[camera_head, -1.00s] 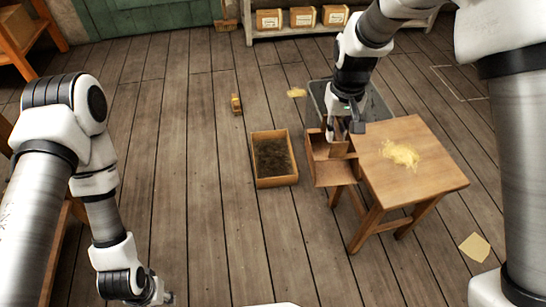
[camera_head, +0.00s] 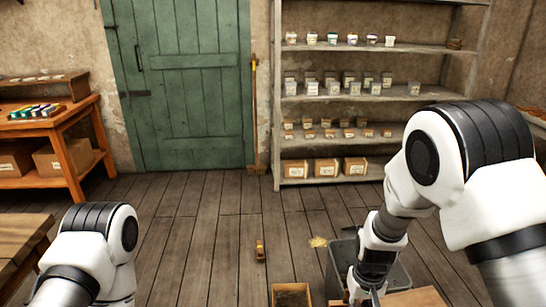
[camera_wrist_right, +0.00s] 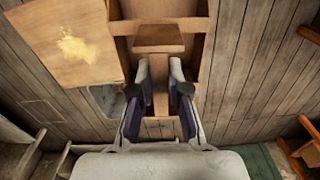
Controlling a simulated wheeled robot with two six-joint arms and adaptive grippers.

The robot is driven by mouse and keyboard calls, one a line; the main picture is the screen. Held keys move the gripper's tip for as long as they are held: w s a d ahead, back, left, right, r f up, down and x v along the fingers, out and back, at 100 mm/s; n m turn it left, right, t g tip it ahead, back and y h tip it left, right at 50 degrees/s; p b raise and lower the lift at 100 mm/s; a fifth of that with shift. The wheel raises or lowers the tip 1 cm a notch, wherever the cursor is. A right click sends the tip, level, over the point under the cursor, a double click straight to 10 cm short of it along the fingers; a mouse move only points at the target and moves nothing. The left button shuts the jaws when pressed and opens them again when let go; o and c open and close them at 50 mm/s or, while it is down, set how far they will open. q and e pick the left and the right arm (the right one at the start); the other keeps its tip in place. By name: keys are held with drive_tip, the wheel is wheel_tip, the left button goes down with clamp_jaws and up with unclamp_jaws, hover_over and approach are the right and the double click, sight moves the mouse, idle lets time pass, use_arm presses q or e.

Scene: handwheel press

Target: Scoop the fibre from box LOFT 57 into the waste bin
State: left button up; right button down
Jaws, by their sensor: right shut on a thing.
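My right gripper (camera_wrist_right: 160,80) is shut on a piece of brown wood between its fingers, seen in the right wrist view. A wider wooden block (camera_wrist_right: 158,38) shows just past the fingertips. I cannot tell whether it is a scoop or part of the open wooden tray (camera_wrist_right: 203,50) around it. In the head view this gripper is at the bottom edge, mostly cut off. Pale yellow fibre (camera_wrist_right: 75,48) lies on the wooden table (camera_wrist_right: 40,75). A grey bin (camera_head: 340,252) stands behind my right forearm. No label LOFT 57 is readable. My left gripper is out of view.
An open wooden box (camera_head: 291,289) with dark contents is at the bottom edge. Labelled boxes (camera_head: 325,168) stand on the shelf's bottom level, near a green door (camera_head: 185,80).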

wheel_tip(320, 180, up, 12)
drive_tip(key=p, duration=1)
drive_tip(key=shift+f, duration=0.1)
